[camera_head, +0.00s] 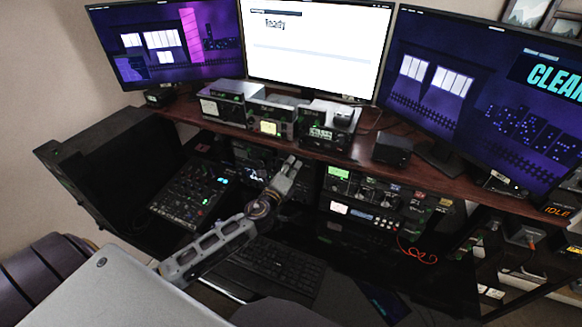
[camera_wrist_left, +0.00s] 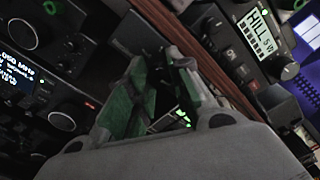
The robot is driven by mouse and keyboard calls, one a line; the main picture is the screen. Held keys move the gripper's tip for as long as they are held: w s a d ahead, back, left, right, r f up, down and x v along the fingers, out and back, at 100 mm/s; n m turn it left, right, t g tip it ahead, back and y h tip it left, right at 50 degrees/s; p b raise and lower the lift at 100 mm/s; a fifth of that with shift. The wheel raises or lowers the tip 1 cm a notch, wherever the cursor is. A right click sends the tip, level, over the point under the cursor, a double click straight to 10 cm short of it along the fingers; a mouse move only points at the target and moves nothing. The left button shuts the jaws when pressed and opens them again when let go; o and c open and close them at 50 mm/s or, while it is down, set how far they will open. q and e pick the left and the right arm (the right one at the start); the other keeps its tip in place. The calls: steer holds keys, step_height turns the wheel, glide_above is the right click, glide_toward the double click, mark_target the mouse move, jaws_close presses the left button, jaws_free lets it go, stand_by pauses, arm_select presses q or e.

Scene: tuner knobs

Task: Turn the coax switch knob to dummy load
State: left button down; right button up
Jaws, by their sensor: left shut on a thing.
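My left gripper (camera_head: 292,161) reaches up from the lower left to just below the front edge of the wooden shelf, in the middle of the radio gear. Its fingers, with green inner pads, also show in the left wrist view (camera_wrist_left: 165,85). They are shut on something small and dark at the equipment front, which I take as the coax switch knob. The knob is hidden by the fingers, so its pointer and the dummy load mark cannot be read. My right gripper is not in view.
Meter boxes (camera_head: 270,119) stand on the wooden shelf (camera_head: 225,129) above the gripper. A radio stack (camera_head: 365,190) is at right, a mixer panel (camera_head: 190,190) at left. A keyboard (camera_head: 270,262) lies below my forearm. Three monitors stand behind.

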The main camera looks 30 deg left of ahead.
arm_select(q)
steer(key=shift+a, duration=0.1)
steer(key=c, duration=1.2)
jaws_free()
steer(key=shift+c, duration=0.2)
steer(key=s, duration=1.2)
steer(key=shift+d, duration=0.35)
